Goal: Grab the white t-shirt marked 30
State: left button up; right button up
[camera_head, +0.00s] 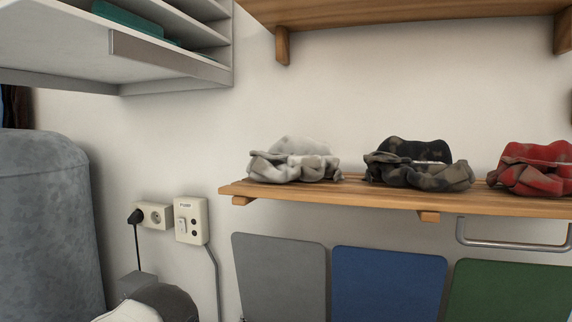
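A crumpled white t-shirt with grey smudges (294,163) lies at the left end of a wooden wall shelf (350,193). I cannot make out a mark 30 on it. A crumpled black and brown cloth (418,167) lies to its right, and a red one (538,170) lies further right, cut by the picture edge. Neither my left nor my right gripper shows in the head view.
A second wooden shelf (400,14) hangs above. A white shelf unit (170,40) juts out at upper left. A grey tank (45,220) stands at left. Sockets (155,215) and a metal rail (515,246) are on the wall. Grey, blue and green panels (388,285) are below.

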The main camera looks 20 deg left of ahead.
aim_at(292, 157)
jog(key=j+z, duration=0.2)
jog(key=j, duration=0.3)
jog(key=j+z, duration=0.2)
jog(key=j, duration=0.3)
jog(key=k+j+z, duration=0.2)
jog(key=j, duration=0.25)
jog(key=j+z, duration=0.2)
jog(key=j, duration=0.25)
jog(key=i+l, duration=0.25)
jog(key=i, duration=0.15)
